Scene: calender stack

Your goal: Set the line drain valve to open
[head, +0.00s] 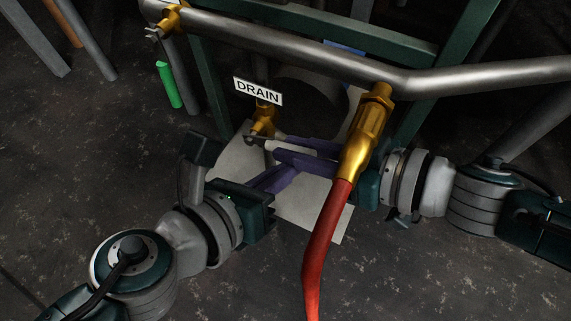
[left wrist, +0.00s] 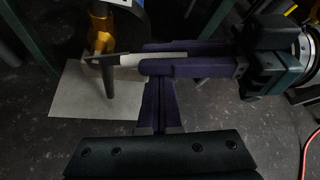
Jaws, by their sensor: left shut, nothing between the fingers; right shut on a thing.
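The brass drain valve (head: 263,119) is below the white DRAIN sign (head: 257,91); it also shows in the left wrist view (left wrist: 100,38). Its lever, with a pale sleeve (left wrist: 134,59), sticks out to the right, roughly level. My right gripper (left wrist: 146,58) comes in from the right and is shut on the pale sleeve, one purple finger on each side. It also shows in the head view (head: 277,148). My left gripper (left wrist: 157,82) is shut and empty, its fingertips close below the right fingers; I cannot tell whether they touch. It shows lower left in the head view (head: 282,174).
A brass coupling (head: 365,135) with a red hose (head: 325,240) hangs in front of my right gripper. A steel pipe (head: 290,52) crosses above. A green handle (head: 168,85) hangs at the left. A pale sheet (head: 320,215) lies on the floor below.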

